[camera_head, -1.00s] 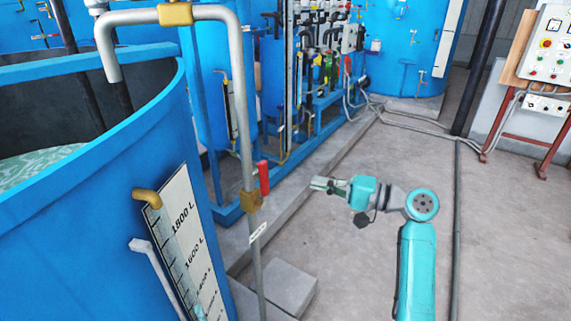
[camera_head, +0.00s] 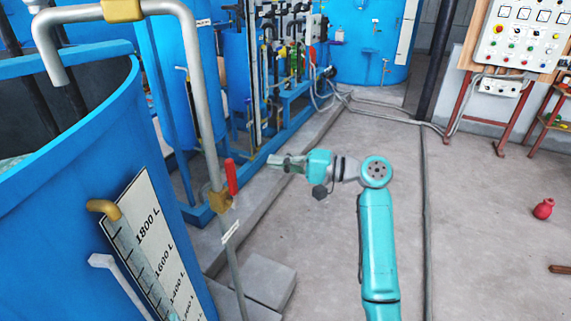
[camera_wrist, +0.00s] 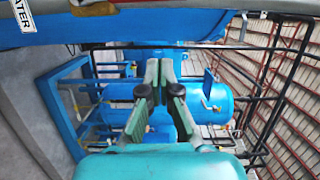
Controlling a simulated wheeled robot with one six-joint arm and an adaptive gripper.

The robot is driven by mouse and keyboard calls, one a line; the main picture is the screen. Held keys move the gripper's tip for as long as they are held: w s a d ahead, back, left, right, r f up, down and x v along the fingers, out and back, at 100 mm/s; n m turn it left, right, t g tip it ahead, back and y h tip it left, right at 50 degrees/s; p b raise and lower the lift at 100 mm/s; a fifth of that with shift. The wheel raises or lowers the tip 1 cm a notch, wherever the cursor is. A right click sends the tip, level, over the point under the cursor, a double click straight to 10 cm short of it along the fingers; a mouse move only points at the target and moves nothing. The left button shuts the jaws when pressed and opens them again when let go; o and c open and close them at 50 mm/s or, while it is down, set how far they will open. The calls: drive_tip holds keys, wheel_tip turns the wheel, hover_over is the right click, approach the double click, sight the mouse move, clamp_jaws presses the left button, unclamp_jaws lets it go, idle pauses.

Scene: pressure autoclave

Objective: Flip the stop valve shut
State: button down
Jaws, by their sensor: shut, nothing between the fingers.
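The stop valve has a red lever handle (camera_head: 231,177) and a brass body (camera_head: 218,201) on a grey vertical pipe in the head view. The handle stands roughly upright, nearly in line with the pipe. My gripper (camera_head: 270,161) is to the right of the handle and slightly higher in the picture, with a visible gap between them. Its fingers are shut and empty, pointing left. In the wrist view the fingertips (camera_wrist: 158,76) point ahead at blue equipment. I cannot make out the red handle there.
A large blue tank (camera_head: 70,215) with a litre scale (camera_head: 150,235) stands at left. Concrete blocks (camera_head: 258,285) lie by the pipe's foot. Blue pump equipment (camera_head: 290,90) is behind. Floor between is clear.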

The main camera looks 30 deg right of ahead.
sight(233, 184)
drive_tip(key=w+a, duration=0.1)
drive_tip(key=a, duration=0.6)
drive_tip(key=shift+w+a, duration=0.15)
drive_tip(key=shift+a, duration=0.15)
drive_tip(key=shift+a, duration=0.15)
